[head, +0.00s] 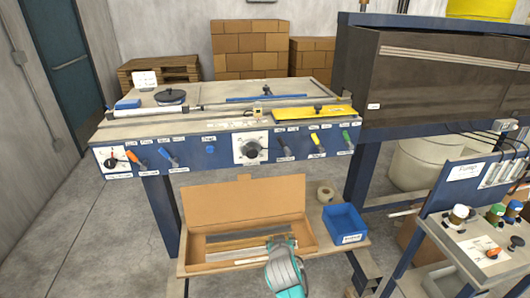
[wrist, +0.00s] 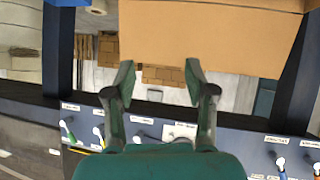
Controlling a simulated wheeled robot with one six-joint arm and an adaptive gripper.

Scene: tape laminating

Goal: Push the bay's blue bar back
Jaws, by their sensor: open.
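A thin blue bar (head: 265,98) lies across the back part of the bench top in the head view, with a dark knob just above it. A yellow plate (head: 315,113) lies in front of its right end. My gripper (wrist: 160,78) is open and empty, its two green fingers apart in the wrist view. In the head view my teal arm end shows low in front of the open cardboard box, well below and in front of the bar; its fingertips are not clear there. The wrist view looks upside down and does not show the bar.
The bench front panel (head: 215,150) carries several switches and a dial. The open cardboard box (head: 240,205) and a blue bin (head: 345,225) sit on the low shelf. A dark cabinet (head: 430,75) stands right of the bench. Floor at the left is clear.

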